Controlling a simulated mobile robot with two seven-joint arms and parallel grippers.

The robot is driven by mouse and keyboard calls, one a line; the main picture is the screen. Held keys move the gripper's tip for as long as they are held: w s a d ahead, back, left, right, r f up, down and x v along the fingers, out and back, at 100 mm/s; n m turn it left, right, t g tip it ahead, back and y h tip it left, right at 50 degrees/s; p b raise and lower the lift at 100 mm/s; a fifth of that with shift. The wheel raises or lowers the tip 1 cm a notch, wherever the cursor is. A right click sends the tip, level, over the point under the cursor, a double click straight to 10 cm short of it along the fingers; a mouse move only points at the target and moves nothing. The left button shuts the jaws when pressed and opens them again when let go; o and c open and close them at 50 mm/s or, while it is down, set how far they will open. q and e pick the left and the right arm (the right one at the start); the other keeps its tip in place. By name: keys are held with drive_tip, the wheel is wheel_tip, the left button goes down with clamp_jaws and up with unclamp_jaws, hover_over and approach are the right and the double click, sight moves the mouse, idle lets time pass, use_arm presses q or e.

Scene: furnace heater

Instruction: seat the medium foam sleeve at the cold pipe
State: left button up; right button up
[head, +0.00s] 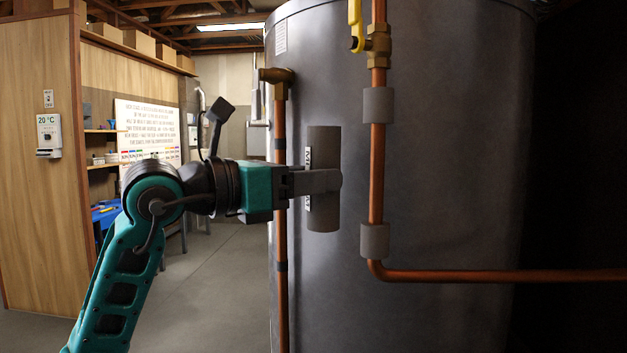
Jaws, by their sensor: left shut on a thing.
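My left gripper (325,181) comes in from the left and is shut on a dark grey foam sleeve (323,216). The sleeve is held upright in front of the tank, with a white label with dark letters on its left side, partly hidden by the fingers. It appears between two vertical copper pipes. The right pipe (377,160), with a brass valve and yellow handle (356,25), stands to the right of the sleeve, with a gap in the picture. I cannot read which pipe is cold. My right gripper is not in view.
Two light grey collars, upper (378,105) and lower (375,240), surround the right pipe with bare copper between them. That pipe bends right below. The left pipe (281,240) has dark bands and passes behind my gripper. The large grey tank (450,180) stands behind everything.

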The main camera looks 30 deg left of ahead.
sight(372, 174)
use_arm(q)
drive_tip(key=shift+y, duration=0.3)
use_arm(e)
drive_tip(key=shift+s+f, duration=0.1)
use_arm(q)
drive_tip(key=shift+d+r+n+t, duration=0.1)
drive_tip(key=shift+d+n+t, duration=0.05)
drive_tip(key=shift+n+t, duration=0.15)
drive_tip(key=p+x, duration=0.1)
drive_tip(key=x, duration=0.1)
drive_tip(key=p+x, duration=0.1)
drive_tip(key=x, duration=0.1)
drive_tip(key=shift+w+d, duration=0.2)
drive_tip(key=shift+d, duration=0.25)
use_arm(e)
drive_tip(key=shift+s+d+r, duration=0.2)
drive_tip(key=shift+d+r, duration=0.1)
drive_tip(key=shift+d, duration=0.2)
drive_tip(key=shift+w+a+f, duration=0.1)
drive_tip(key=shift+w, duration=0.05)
use_arm(q)
drive_tip(key=shift+b, duration=0.3)
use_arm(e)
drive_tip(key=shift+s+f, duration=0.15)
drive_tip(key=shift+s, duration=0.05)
